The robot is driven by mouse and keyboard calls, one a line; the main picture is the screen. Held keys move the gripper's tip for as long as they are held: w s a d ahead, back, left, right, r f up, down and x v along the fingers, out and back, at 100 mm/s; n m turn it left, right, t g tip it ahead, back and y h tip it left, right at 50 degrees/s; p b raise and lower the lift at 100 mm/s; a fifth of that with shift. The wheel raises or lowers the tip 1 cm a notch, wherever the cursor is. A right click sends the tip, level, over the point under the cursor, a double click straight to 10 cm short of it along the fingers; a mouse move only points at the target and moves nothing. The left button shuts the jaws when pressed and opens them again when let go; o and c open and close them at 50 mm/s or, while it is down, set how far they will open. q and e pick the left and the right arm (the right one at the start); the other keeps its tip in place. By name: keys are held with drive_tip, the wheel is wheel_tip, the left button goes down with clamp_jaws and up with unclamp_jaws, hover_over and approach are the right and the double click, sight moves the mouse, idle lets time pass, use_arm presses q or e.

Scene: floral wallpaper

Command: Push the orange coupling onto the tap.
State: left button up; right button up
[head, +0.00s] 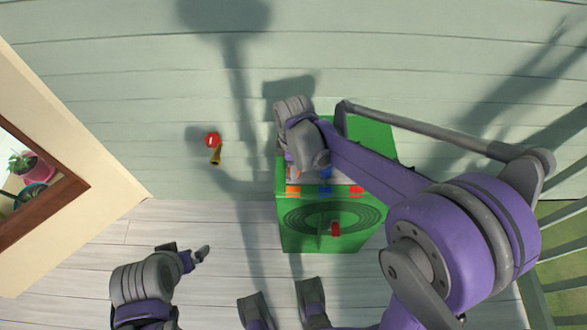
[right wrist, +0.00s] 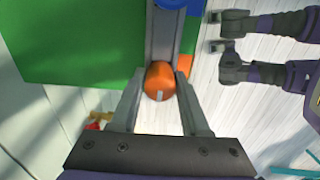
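The orange coupling (right wrist: 159,80) shows in the right wrist view at the green box, between the fingertips of my right gripper (right wrist: 160,95). The fingers flank it closely, but I cannot tell whether they press on it. In the head view my right gripper (head: 308,155) is over the top of the box and hides the coupling. The brass tap (head: 215,155) with a red handle (head: 212,140) is on the wall, left of the box. Part of it shows behind a finger in the right wrist view (right wrist: 95,124). My left gripper (head: 192,256) is low at the left, its fingers unclear.
The wall between tap and box is clear. A framed opening with a pink plant pot (head: 33,170) is at the left; railings are at the right.

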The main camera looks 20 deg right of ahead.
clamp_jaws()
drive_tip(key=shift+r+p, duration=0.8)
drive_tip(key=shift+r, duration=0.35)
drive_tip(key=shift+r+p, duration=1.65)
drive_tip(key=shift+r, duration=0.75)
